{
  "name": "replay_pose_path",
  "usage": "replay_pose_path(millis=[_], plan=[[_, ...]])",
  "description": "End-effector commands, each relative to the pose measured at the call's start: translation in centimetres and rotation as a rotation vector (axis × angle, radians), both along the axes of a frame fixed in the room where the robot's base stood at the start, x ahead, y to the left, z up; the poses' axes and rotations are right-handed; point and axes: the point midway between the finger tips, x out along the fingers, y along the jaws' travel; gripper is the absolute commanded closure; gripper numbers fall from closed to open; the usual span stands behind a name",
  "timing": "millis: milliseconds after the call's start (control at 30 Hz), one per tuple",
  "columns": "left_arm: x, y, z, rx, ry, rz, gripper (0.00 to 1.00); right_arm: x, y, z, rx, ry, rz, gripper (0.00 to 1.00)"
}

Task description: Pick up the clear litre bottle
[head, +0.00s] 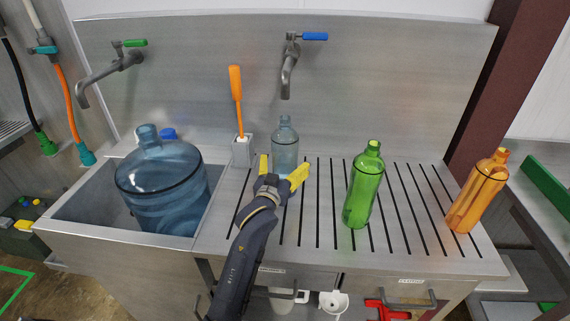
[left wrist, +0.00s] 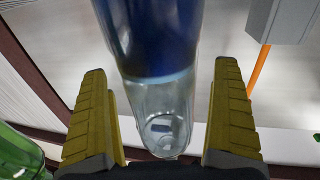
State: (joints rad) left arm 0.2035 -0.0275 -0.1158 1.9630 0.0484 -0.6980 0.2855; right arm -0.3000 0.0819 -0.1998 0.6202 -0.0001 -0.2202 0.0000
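The clear litre bottle (head: 285,148) stands upright on the slatted steel drainboard (head: 318,225), below the blue-handled tap. My left gripper (head: 283,170) is at the bottle's near side, its yellow fingers apart with the bottle's lower part between or just beyond them. In the left wrist view the bottle (left wrist: 160,110) shows between the two yellow fingers (left wrist: 164,125), with a gap on each side, so the gripper is open. My right gripper does not show in either view.
A green bottle (head: 362,188) and an orange bottle (head: 477,192) stand to the right on the drainboard. A large blue jug (head: 163,185) sits in the sink at left. A holder (head: 243,151) with an orange-handled brush (head: 236,95) stands close left of the clear bottle.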

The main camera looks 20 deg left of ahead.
Motion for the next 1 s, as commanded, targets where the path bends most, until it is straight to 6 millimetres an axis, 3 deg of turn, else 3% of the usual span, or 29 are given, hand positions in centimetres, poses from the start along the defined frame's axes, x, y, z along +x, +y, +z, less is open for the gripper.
replay_pose_path(millis=[67, 600, 1000], plan=[[-0.01, 0.00, 0.00, 0.000, 0.000, 0.000, 0.13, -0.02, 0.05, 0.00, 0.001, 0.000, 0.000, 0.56], [-0.03, 0.00, -0.01, 0.000, 0.000, 0.000, 0.76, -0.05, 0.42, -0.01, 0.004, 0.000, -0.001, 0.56], [-0.02, -0.01, 0.93, -0.001, -0.005, 0.000, 0.78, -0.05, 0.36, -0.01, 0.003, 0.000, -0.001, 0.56]])
